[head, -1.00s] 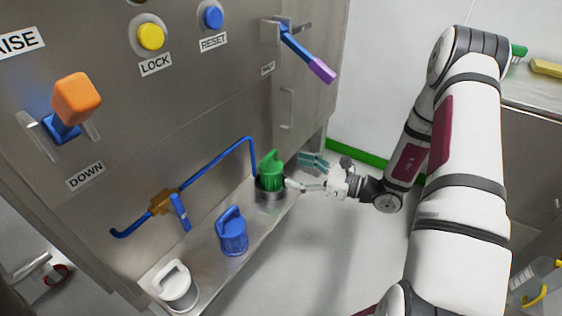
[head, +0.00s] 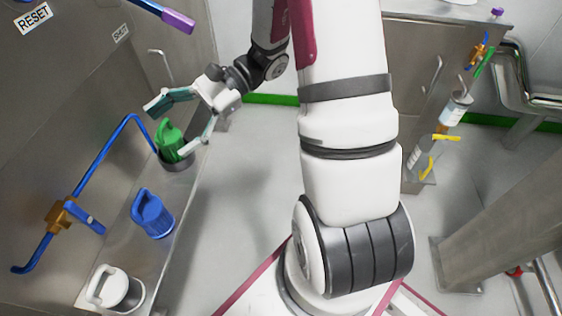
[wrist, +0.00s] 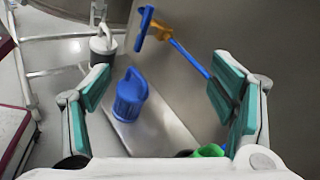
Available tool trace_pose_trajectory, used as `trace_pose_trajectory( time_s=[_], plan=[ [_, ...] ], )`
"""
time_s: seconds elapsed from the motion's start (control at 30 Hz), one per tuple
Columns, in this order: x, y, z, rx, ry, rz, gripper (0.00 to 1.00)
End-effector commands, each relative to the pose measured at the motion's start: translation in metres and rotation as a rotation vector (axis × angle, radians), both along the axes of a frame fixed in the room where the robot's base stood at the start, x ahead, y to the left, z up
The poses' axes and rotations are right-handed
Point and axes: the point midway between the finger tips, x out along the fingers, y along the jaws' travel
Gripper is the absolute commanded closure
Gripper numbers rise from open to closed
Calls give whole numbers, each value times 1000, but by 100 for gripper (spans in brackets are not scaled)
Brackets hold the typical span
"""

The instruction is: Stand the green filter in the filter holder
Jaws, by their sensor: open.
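The green filter (head: 169,138) stands about upright in the grey metal filter holder (head: 178,165) at the far end of the steel ledge. Its base is hidden inside the holder. My gripper (head: 180,122) is open and empty, just above and beside the filter, with its teal-padded fingers spread. I cannot tell whether a finger touches the filter. In the wrist view the open fingers (wrist: 163,92) frame the ledge, and only a bit of the green filter (wrist: 210,150) shows at the bottom edge, partly hidden by my gripper.
A blue filter (head: 152,214) and a white filter (head: 114,288) stand nearer on the ledge. A blue pipe with a brass valve (head: 60,216) runs along the panel behind them. A purple-tipped lever (head: 178,20) juts out above. The floor right of the ledge is clear.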

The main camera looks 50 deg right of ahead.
Motion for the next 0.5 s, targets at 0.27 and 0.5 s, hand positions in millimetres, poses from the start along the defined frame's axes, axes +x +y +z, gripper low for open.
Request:
trace_pose_trajectory(
  time_s=[0.27, 0.5],
  plan=[
    [-86, 44, 54, -296, -178, 390, 22],
    [-160, 48, 75, -572, -342, 680, 22]
  ],
)
